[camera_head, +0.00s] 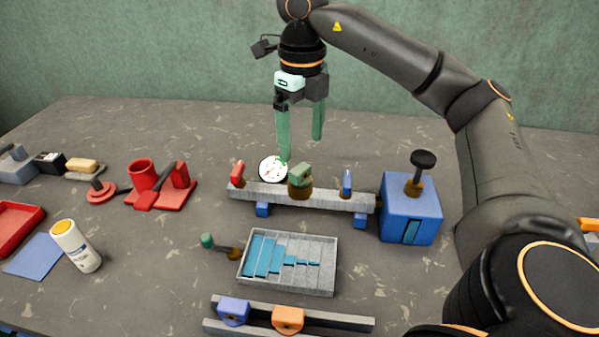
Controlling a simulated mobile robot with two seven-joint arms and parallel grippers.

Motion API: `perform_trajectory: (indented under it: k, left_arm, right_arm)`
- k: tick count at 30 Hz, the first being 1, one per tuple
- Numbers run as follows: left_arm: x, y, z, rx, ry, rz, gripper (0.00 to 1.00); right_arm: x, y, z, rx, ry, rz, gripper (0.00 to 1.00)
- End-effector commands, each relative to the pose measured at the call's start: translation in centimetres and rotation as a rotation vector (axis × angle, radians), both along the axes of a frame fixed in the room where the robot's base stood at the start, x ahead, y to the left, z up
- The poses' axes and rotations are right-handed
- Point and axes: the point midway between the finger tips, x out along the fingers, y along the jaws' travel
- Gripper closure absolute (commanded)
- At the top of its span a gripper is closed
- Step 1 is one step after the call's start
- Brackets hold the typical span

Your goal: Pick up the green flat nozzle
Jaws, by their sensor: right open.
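A green flat-topped piece (301,173), which looks like the green flat nozzle, sits on a round brass fitting (300,192) at the middle of a grey rail (328,199). My right gripper (301,149) is open and empty, its two green fingers pointing down above and behind the rail. The left fingertip appears close to the white dial and the green piece in the picture; contact cannot be told. My left gripper is not in view.
A red piece (238,172), white dial (272,169) and blue piece (347,183) flank the green one. A blue box (411,208) stands at the rail's right end. In front are a grey tray (245,276) and a green-tipped brass piece (207,241). Red parts (142,172) stand left.

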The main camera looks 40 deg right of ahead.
Motion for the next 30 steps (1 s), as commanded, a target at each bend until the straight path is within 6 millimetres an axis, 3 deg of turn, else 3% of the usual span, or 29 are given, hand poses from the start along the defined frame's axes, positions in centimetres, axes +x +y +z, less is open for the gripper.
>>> perform_trajectory:
  k: [5,18,26,30]
  left_arm:
    - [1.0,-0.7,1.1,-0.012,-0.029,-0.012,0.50]
    - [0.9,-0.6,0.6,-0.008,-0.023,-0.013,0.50]
    - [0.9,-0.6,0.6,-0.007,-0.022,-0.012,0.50]
    - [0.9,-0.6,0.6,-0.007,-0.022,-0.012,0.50]
  right_arm:
    - [0.0,0.0,-1.9,0.000,0.001,0.000,0.10]
    - [-0.3,0.1,-7.0,0.001,0.001,0.000,0.10]
    - [-0.3,0.2,-7.3,0.002,-0.001,0.001,0.10]
    - [-0.3,0.2,-7.3,0.002,-0.001,0.001,0.23]
